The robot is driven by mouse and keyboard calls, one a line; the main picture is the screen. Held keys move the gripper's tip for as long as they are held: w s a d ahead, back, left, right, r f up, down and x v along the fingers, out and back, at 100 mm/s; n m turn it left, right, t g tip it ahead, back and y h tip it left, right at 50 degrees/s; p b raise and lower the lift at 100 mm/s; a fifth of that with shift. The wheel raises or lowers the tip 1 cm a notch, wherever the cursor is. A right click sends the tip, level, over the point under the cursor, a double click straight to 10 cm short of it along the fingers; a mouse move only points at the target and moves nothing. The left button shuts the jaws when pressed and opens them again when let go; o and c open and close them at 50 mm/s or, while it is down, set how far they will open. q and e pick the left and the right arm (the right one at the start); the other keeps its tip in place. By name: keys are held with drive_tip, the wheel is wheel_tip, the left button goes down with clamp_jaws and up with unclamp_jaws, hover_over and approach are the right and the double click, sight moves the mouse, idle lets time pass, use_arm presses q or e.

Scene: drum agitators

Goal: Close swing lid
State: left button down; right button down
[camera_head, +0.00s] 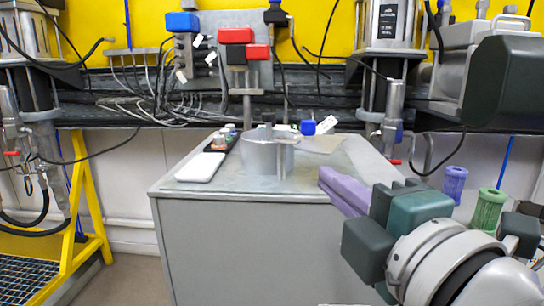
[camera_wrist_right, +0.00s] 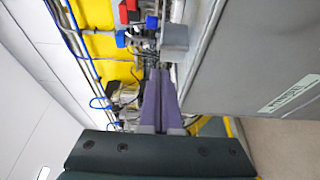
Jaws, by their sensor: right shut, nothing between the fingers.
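A round grey metal pot (camera_head: 258,156) stands on top of a grey cabinet (camera_head: 245,240) in the middle of the head view. A short dark post rises at its top. I cannot make out a separate swing lid or its angle. My right gripper (camera_head: 330,181), with purple fingers, is at the cabinet's right side, right of the pot and apart from it. Its fingers (camera_wrist_right: 159,78) lie together with nothing between them in the right wrist view. A grey block-like shape (camera_wrist_right: 174,38), probably the pot, shows beyond the fingertips. My left gripper is not in view.
A white flat case (camera_head: 200,167) and a dark tray of small items (camera_head: 220,143) lie left of the pot. Cables, a dark rail and machine columns line the back. A yellow frame (camera_head: 88,190) stands left. Purple (camera_head: 455,182) and green (camera_head: 488,208) cylinders stand right.

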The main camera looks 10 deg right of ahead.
approach(312, 149)
drive_tip(key=w+a, duration=0.3)
drive_tip(key=shift+w+d, duration=1.2)
drive_tip(key=shift+w, duration=0.25)
drive_tip(key=shift+d, duration=0.15)
